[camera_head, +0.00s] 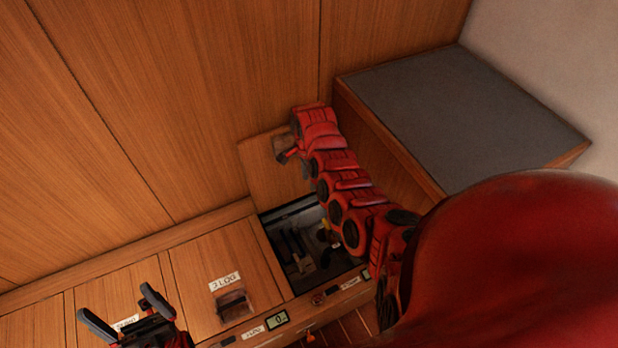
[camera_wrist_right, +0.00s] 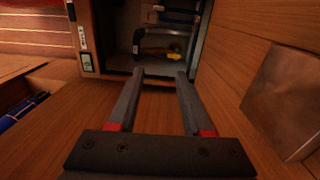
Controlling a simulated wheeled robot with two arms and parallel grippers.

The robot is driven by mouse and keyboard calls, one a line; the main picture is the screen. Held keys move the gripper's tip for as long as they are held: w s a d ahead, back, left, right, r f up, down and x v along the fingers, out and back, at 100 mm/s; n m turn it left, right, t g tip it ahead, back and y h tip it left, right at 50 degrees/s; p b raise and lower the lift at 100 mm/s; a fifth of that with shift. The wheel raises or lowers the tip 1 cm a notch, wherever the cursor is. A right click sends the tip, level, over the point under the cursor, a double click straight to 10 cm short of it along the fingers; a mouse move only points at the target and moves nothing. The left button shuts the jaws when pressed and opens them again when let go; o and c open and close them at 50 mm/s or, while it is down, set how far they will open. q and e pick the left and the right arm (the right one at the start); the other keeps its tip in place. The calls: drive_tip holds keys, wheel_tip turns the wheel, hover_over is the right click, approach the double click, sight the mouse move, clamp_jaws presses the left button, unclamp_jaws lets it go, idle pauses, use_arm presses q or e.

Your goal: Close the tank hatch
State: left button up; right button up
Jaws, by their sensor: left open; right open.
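One hatch in the wooden bench is open. Its wooden lid (camera_head: 262,180) stands raised against the back panelling, beside the dark compartment (camera_head: 300,243). I cannot read a label that names it as the tank hatch. My right gripper (camera_head: 283,157) is at the upper part of the lid, and my arm hides some of the lid and opening. In the right wrist view my right gripper (camera_wrist_right: 155,75) is open, with nothing between its fingers, and the compartment (camera_wrist_right: 165,50) lies beyond the tips. I cannot tell whether it touches the lid. My left gripper (camera_head: 128,310) is open and empty over the bench.
A closed hatch (camera_head: 215,275) with a recessed handle (camera_head: 233,304) lies left of the opening. A small display (camera_head: 277,320) is on the front strip. A grey-topped box (camera_head: 450,110) stands to the right. Tools, one yellow (camera_wrist_right: 160,55), lie inside the compartment.

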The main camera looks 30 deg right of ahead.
drive_tip(key=shift+c, duration=0.3)
clamp_jaws()
idle(0.9)
drive_tip(key=shift+o, duration=0.3)
unclamp_jaws()
